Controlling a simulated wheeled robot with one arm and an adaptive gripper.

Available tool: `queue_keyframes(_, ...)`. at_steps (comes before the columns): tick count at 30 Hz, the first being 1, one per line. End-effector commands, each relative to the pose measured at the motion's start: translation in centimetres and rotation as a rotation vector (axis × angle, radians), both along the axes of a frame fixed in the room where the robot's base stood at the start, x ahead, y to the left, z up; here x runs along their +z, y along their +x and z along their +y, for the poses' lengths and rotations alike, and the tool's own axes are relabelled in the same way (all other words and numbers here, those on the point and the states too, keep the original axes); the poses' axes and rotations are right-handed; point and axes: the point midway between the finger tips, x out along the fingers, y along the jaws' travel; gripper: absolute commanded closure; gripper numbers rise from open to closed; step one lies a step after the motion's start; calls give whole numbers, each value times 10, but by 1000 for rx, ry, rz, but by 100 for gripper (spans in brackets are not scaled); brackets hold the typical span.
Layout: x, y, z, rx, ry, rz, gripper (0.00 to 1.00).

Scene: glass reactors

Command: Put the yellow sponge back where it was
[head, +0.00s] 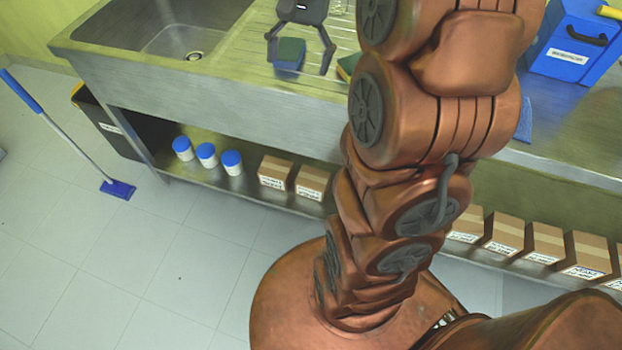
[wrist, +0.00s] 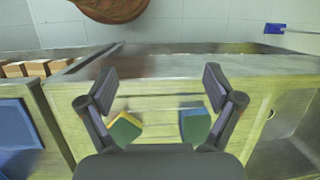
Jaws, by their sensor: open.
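The yellow sponge (wrist: 124,130), with a green layer, lies on the ribbed drainboard just inside the left finger in the wrist view. In the head view the yellow sponge (head: 345,67) shows only in part, cut off by my arm. A blue sponge (head: 289,53) with a dark green layer lies on the drainboard; in the wrist view the blue sponge (wrist: 195,125) is beside the right finger. My gripper (head: 298,68) is open above the drainboard, its fingers spread wide with nothing held. In the wrist view my gripper (wrist: 160,82) has both sponges between its fingers.
A steel sink basin (head: 180,38) is left of the drainboard. A blue box (head: 570,50) with a handle stands on the counter at right. Cardboard boxes (head: 543,243) and white tubs with blue lids (head: 206,155) are on the lower shelf. A blue-headed mop (head: 118,189) stands at left.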

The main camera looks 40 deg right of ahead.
Motion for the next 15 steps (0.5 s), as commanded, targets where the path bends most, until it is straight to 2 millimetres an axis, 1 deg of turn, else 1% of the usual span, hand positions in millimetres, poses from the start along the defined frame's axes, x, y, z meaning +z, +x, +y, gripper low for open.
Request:
queue_keyframes(1,-1,-10,17,61,-10,-8,9)
queue_keyframes(3,-6,-24,36,145,-21,-15,9)
queue_keyframes(5,-9,-38,51,216,-31,-21,9)
queue_keyframes(6,-13,-47,60,263,-37,-24,9)
queue_keyframes(8,-18,-61,73,333,-50,-34,9)
queue_keyframes(9,-22,-72,81,381,-56,-34,9)
queue_keyframes(14,-39,-114,105,565,-83,-51,9)
queue_keyframes(15,-45,-126,110,609,-87,-52,9)
